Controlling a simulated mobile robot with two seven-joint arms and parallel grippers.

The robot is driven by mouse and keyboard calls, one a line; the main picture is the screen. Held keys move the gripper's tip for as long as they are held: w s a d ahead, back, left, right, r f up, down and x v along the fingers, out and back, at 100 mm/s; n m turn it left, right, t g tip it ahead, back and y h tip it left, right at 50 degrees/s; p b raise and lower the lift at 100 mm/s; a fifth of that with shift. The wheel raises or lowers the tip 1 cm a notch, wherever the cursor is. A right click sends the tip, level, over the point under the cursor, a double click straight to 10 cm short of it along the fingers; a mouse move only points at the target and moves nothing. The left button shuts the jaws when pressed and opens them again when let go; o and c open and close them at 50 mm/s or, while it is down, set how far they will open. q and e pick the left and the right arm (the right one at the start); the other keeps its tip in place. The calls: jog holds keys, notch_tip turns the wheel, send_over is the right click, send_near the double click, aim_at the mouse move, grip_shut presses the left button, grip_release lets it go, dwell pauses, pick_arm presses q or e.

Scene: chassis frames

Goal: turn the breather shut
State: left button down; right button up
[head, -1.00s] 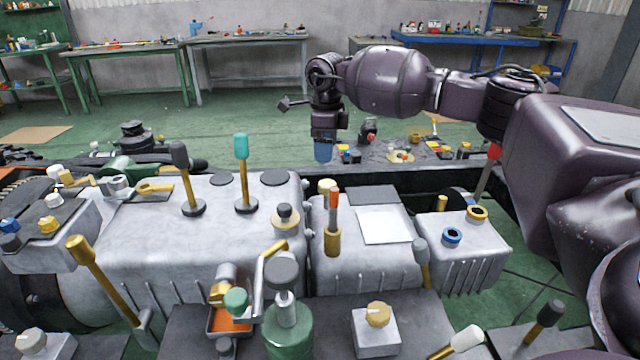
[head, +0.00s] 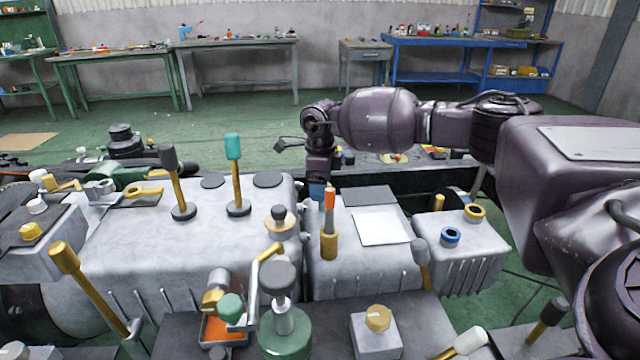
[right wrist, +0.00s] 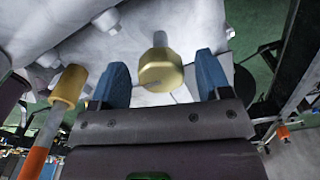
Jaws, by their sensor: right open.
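My right gripper (head: 317,190) is low at the far edge of the grey casing (head: 350,265), just behind the orange-tipped lever (head: 330,200). In the right wrist view its two blue fingers (right wrist: 162,77) are apart. A yellow faceted cap on a short stem, which looks like the breather (right wrist: 161,70), shows in the gap between the fingers, with space on both sides. I cannot tell how far it is turned. In the head view the cap is hidden behind the gripper and lever. My left gripper is not in view.
The orange-tipped lever stands close beside the gripper, its yellow base (right wrist: 68,84) left in the wrist view. A teal-tipped lever (head: 233,148) and a grey-capped knob (head: 279,215) stand to the left. Blue (head: 450,237) and yellow (head: 475,211) rings sit on the right-hand casing.

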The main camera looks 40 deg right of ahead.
jog(key=shift+c, duration=0.3)
jog(key=c, duration=0.9)
jog(key=shift+o, duration=0.2)
